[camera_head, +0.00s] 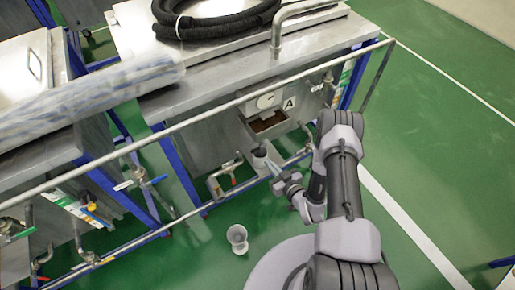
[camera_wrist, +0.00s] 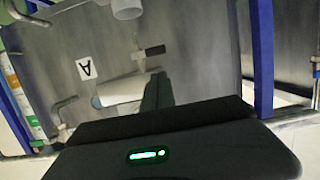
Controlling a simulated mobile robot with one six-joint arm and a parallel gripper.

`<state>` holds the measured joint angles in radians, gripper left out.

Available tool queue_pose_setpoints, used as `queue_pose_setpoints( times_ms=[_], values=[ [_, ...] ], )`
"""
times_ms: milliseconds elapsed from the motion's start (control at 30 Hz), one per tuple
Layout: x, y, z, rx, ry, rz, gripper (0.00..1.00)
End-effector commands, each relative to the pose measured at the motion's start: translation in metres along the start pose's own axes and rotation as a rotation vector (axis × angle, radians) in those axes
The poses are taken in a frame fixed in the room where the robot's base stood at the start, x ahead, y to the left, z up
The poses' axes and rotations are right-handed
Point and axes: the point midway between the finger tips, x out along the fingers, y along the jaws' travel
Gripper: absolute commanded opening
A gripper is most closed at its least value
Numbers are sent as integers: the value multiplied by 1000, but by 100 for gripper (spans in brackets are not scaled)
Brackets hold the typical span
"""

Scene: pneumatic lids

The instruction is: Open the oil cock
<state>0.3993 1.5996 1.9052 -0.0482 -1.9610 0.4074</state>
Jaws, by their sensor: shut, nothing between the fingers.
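A small valve with a dark handle (camera_wrist: 155,50) sticks out from the grey tank wall in the wrist view; I cannot tell for sure whether it is the oil cock. A pale cylinder (camera_wrist: 120,90) lies beside my gripper (camera_wrist: 158,88), whose dark fingers are shut and empty. In the head view my gripper (camera_head: 272,168) is low in front of the tank marked A (camera_head: 290,103), close to a short grey cylinder (camera_head: 258,157). Another valve with a red handle (camera_head: 235,178) sits on a bent pipe to its left. The contact at my fingertips is unclear.
A long rail (camera_head: 200,117) runs across the front of the tanks. A clear cup (camera_head: 237,238) stands on the green floor. The floor to the right is free.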

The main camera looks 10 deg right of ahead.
Motion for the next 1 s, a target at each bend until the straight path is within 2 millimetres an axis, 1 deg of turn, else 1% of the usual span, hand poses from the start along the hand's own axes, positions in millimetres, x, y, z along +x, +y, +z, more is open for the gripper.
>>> queue_pose_setpoints(
  times_ms=[167, 267, 367, 600, 700, 833, 1000],
  values=[
    [0, 0, 0, -1, 0, 0, 0],
    [5, 0, 0, -2, 0, -1, 0],
    [19, 0, 1, -4, 1, -3, 0],
    [69, 0, 2, -4, 1, -2, 0],
    [85, 0, 2, -3, 1, -1, 0],
    [97, 1, 1, -2, 0, 0, 0],
    [101, 0, 0, -1, -2, 1, 0]
  ],
)
